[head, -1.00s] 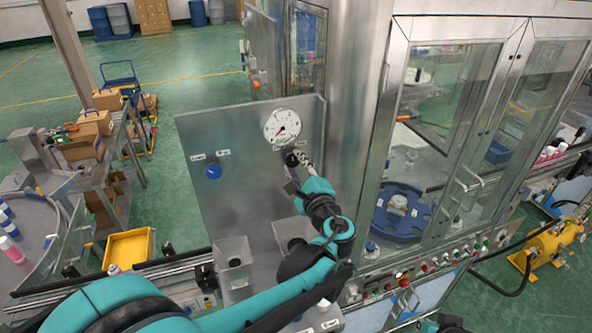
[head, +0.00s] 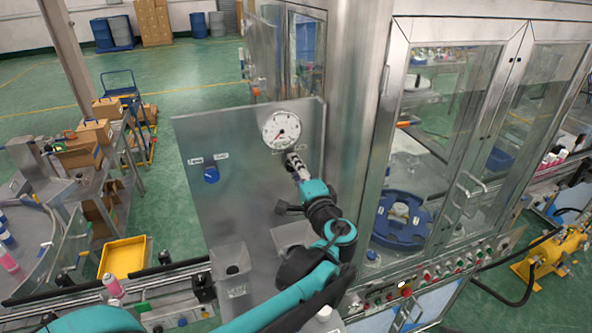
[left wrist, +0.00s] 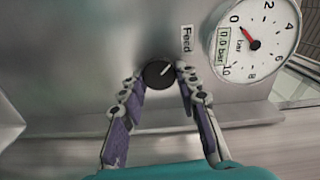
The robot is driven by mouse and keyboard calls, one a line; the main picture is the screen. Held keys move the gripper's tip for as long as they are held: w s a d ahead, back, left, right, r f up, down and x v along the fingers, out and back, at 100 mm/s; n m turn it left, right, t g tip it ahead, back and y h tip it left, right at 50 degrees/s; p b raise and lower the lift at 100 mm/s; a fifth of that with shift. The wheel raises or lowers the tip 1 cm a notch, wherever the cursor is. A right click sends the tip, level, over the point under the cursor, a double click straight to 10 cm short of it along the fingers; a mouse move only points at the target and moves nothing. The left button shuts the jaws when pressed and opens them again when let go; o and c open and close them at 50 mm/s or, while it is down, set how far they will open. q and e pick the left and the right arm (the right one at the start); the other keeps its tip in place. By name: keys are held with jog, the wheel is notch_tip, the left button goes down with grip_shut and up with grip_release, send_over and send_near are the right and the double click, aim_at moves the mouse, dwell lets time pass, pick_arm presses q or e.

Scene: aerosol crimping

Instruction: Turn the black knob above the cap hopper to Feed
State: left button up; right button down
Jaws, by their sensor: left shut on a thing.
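The black knob (left wrist: 158,74) is on the steel panel, seen in the left wrist view between my left fingertips. Its white mark points up and right, toward the Feed label (left wrist: 187,40). My left gripper (left wrist: 158,80) is shut on the knob, a finger on each side. In the head view my left gripper (head: 293,161) is at the panel, just below the dial gauge (head: 281,130), and mostly hides the knob. My right gripper is not in view.
A blue knob (head: 211,174) sits left on the same panel (head: 235,215). Steel bins (head: 231,262) are below, partly behind my left arm. A glass-doored machine (head: 430,130) stands close on the right. The gauge also shows in the left wrist view (left wrist: 255,45).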

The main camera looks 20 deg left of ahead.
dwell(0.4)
pick_arm(q)
jog(key=o, duration=1.2)
jog(key=v, duration=1.2)
jog(key=shift+s+f, duration=0.1)
